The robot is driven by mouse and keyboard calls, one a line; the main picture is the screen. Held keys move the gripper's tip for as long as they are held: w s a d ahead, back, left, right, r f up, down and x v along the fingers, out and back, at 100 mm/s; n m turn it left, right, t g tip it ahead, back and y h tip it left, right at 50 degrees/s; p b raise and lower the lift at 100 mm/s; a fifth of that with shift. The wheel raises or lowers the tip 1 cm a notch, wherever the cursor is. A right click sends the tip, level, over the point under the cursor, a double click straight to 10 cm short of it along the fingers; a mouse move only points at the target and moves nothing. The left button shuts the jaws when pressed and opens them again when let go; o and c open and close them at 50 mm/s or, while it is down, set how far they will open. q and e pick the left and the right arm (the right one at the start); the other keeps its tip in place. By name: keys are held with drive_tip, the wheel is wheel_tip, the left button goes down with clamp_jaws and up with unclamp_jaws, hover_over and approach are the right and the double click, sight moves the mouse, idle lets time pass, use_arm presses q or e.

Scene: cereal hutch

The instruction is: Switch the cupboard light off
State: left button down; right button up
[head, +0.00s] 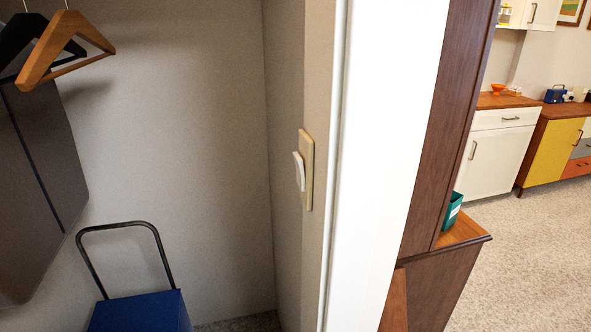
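The light switch (299,171) is a white rocker on a beige plate (308,168). It is fixed to the cupboard's right inner wall, just inside the white door frame (384,150). The rocker sticks out at an angle from the plate. The inside of the cupboard looks lit, but no lamp is in view. Neither of my grippers is in view.
Inside the cupboard, hangers (68,45) and a dark panel (38,180) are at left. A blue box (140,312) with a black handle stands below. A dark wood cabinet (440,140) adjoins the frame at right. Open carpet (530,250) lies beyond.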

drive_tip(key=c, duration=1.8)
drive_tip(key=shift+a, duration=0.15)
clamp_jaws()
